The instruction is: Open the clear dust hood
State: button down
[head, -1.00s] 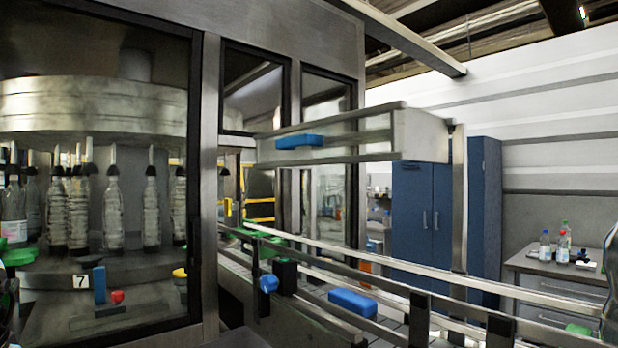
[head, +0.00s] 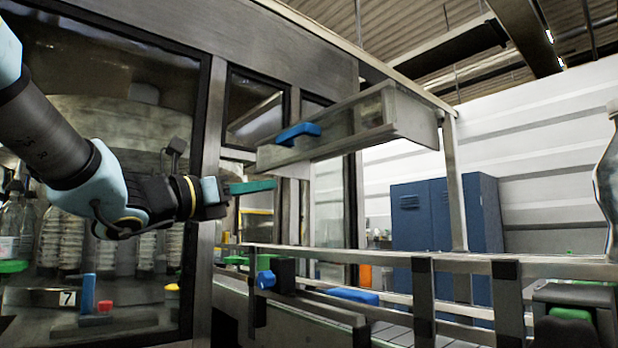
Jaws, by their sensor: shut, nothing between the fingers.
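The clear dust hood (head: 352,118) is a see-through panel in a grey frame, mounted above the conveyor at the side of the machine in the head view. A blue handle (head: 298,133) sits on its front face, towards its left end. My arm reaches in from the left, in front of the machine window. My gripper (head: 262,186) is shut and empty, with its green fingertips pointing right. In the picture it is below and left of the blue handle, apart from it. Whether the hood has lifted at all is hard to tell from this angle.
A conveyor with metal guide rails (head: 450,263) runs below the hood to the right. A blue block (head: 350,296) and a blue knob (head: 266,280) are beside the rails. A clear bottle (head: 606,185) stands at the right edge. Blue cabinets (head: 440,215) stand behind.

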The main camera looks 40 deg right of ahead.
aim_at(329, 143)
jog(key=s+d+r+m+g+p, duration=0.1)
jog(key=s+d+r+p, duration=0.1)
jog(key=d+r+p, duration=0.5)
jog(key=shift+s+d+m, duration=0.15)
jog(key=shift+d+m, duration=0.25)
jog(key=shift+d, duration=1)
